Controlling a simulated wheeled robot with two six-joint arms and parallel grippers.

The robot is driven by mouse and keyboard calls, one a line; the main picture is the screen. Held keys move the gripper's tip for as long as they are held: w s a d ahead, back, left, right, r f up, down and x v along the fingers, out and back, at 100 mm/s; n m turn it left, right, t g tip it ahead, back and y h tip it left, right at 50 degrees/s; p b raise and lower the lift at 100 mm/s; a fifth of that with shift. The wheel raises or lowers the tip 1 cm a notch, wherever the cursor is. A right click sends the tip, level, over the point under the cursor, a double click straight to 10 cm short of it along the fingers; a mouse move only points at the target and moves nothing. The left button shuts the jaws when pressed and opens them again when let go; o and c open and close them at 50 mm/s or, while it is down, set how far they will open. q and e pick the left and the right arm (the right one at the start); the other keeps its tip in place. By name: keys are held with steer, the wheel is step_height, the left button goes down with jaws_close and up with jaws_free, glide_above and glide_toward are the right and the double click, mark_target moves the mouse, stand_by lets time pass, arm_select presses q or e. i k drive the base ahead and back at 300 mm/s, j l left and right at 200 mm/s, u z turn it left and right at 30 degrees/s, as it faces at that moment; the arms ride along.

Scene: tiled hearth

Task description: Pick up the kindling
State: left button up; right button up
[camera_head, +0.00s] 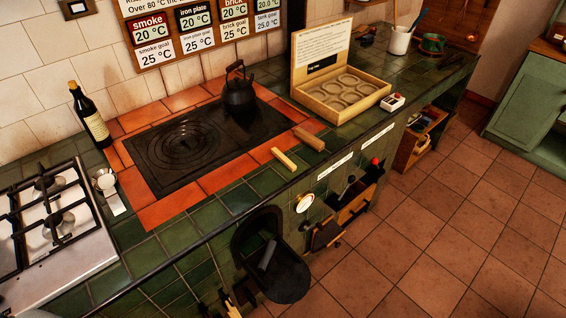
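Neither of my grippers is in view.
A black kettle (238,94) stands on the iron hotplate (180,149). A dark bottle (90,117), a gas hob (50,236) and an open wooden box (342,96) are on the counter. A dark firebox opening (257,232) is in the front. The floor (450,230) at right is clear.

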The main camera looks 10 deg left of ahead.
mark_target(278, 154)
steer(key=i+l+u, duration=0.15)
steer(key=u, duration=0.7)
steer(key=i+l+u, duration=0.25)
steer(key=l+u, duration=0.25)
steer(key=l, duration=0.6)
steer(key=l+u, duration=0.5)
steer(key=l, duration=0.6)
